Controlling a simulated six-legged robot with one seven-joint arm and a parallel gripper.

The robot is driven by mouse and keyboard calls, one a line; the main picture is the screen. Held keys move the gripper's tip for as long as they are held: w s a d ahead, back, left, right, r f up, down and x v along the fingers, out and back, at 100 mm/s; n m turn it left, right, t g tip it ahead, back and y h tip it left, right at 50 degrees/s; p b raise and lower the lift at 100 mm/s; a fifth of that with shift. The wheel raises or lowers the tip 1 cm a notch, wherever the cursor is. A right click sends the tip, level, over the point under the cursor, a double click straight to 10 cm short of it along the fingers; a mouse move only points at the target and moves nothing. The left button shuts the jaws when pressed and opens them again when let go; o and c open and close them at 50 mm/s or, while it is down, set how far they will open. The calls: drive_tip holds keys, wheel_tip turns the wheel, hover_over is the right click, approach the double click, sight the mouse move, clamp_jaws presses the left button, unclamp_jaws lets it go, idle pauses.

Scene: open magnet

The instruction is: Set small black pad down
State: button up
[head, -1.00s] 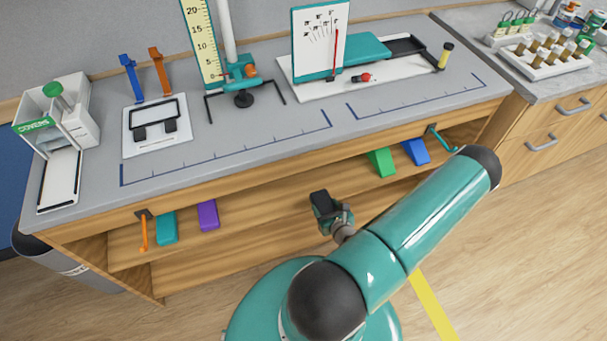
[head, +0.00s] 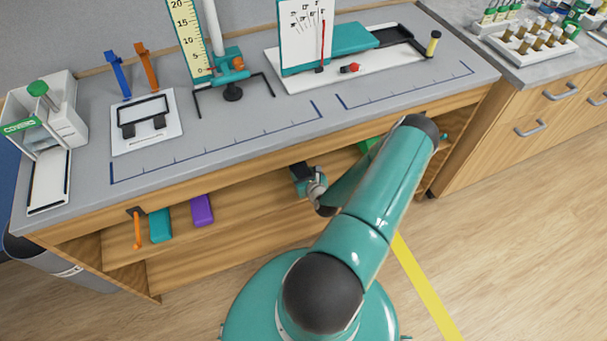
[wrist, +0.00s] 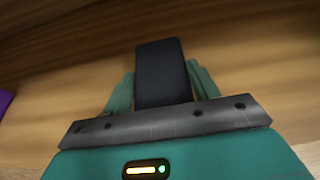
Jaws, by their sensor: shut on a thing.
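The small black pad (wrist: 162,72) stands out from between the two teal fingers in the wrist view, with a finger close on each side. My gripper (wrist: 162,90) is shut on it. In the head view my gripper (head: 301,176) is in front of the bench's lower opening, below the tabletop front edge, and the dark pad (head: 301,169) shows small at its tip. Wood fills the background behind the pad in the wrist view. I cannot tell how far the pad is from that wood.
On the lower shelf (head: 245,214) stand a teal block (head: 160,224) and a purple block (head: 202,210), left of my gripper. A green block (head: 367,145) is partly hidden by my arm. An orange hook (head: 137,230) hangs at the left. The grey benchtop (head: 215,128) has bare room at its front.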

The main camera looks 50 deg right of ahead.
drive_tip(key=shift+f, duration=0.15)
drive_tip(key=o, duration=1)
drive_tip(key=shift+o, duration=0.2)
drive_tip(key=shift+s+r, duration=0.1)
drive_tip(key=shift+r, duration=0.1)
drive_tip(key=v, duration=1.2)
